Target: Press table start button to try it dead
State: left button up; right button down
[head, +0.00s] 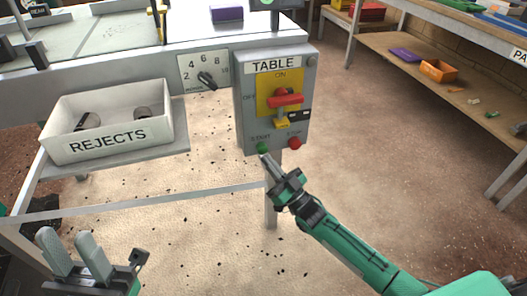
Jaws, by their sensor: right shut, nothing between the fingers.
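The grey TABLE control box (246,110) hangs at the front of the machine. Its green start button (263,148) is at the lower left under the START label, and a red stop button (295,143) is at the lower right. A red switch handle (286,100) lies across the yellow plate, with a yellow tag and a dark lock at it. My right gripper (265,158) is shut and empty, its tips at or just below the start button; I cannot tell whether they touch. My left gripper (73,252) is open and empty at the lower left.
A white REJECTS bin (108,138) with dark cylindrical pieces stands on a shelf left of the box. A numbered dial (206,79) is between them. A metal rail and leg run below. A workbench (430,85) stands at the right; the floor between is open.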

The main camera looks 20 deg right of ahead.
jog(key=shift+w, duration=0.2)
jog(key=shift+w, duration=0.2)
jog(key=shift+w, duration=0.5)
dwell(0.9)
jog(key=shift+s, duration=0.9)
jog(key=shift+s+p, duration=0.1)
jog(key=shift+p, duration=0.25)
jog(key=s+p, duration=0.2)
jog(key=s, duration=0.2)
jog(key=shift+s+d, duration=0.1)
jog(key=shift+s, duration=0.3)
